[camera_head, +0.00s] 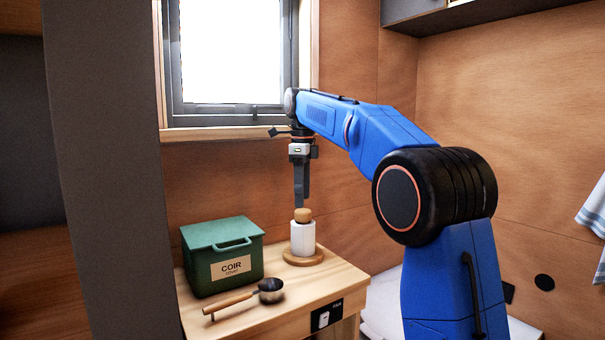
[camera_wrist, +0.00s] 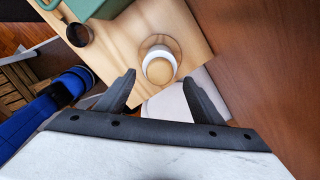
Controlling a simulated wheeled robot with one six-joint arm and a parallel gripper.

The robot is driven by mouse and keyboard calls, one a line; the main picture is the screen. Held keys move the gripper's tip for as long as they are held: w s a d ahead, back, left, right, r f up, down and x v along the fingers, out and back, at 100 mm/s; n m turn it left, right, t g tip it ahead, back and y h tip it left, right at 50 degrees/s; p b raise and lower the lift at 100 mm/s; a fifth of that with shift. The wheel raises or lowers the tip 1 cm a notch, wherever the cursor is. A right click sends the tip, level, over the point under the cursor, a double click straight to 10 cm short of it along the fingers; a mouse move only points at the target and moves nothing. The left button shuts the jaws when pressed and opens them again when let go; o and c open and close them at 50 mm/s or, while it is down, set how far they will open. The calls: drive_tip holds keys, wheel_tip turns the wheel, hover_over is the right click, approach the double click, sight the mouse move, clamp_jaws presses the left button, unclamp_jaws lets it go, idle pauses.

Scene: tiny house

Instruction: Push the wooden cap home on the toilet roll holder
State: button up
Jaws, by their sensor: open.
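The toilet roll holder stands upright on the small wooden table, with a round wooden base (camera_head: 303,258) and a white roll (camera_head: 303,240) on it. The round wooden cap (camera_head: 303,215) sits at the top of the roll; I cannot tell how deep it is seated. In the wrist view the cap (camera_wrist: 159,70) shows from above, with the white rim around it and the base behind. My gripper (camera_head: 302,205) points down just above the cap. In the wrist view its two fingers (camera_wrist: 160,92) are apart with nothing between them, and the cap lies beyond their tips.
A green box labelled COIR (camera_head: 222,262) stands left of the holder on the wooden table (camera_head: 345,277). A metal scoop with a wooden handle (camera_head: 243,296) lies in front of it. A window (camera_head: 232,55) and wooden wall are behind.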

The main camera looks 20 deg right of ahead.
sight(303, 210)
wheel_tip(303, 210, up, 8)
idle(0.4)
drive_tip(key=shift+f, duration=0.1)
drive_tip(key=s+d+f+n+t, duration=0.15)
drive_tip(key=s+f+n, duration=0.25)
drive_tip(key=s, duration=0.4)
drive_tip(key=s+d+f+n, duration=0.25)
drive_tip(key=s+n, duration=0.25)
drive_tip(key=s, duration=0.3)
drive_tip(key=s+d+f+n+t, duration=0.1)
drive_tip(key=s+f+n, duration=0.3)
drive_tip(key=s, duration=0.4)
drive_tip(key=s+d+f+n+t, duration=0.1)
drive_tip(key=s+f+n, duration=0.4)
drive_tip(key=s+f, duration=0.4)
drive_tip(key=s+d+f+n+t, duration=0.1)
drive_tip(key=s+f+n, duration=0.4)
drive_tip(key=s+f, duration=0.5)
wheel_tip(303, 210, down, 5)
drive_tip(key=shift+s+r, duration=0.15)
drive_tip(key=shift+s, duration=0.1)
drive_tip(key=shift+c, duration=0.2)
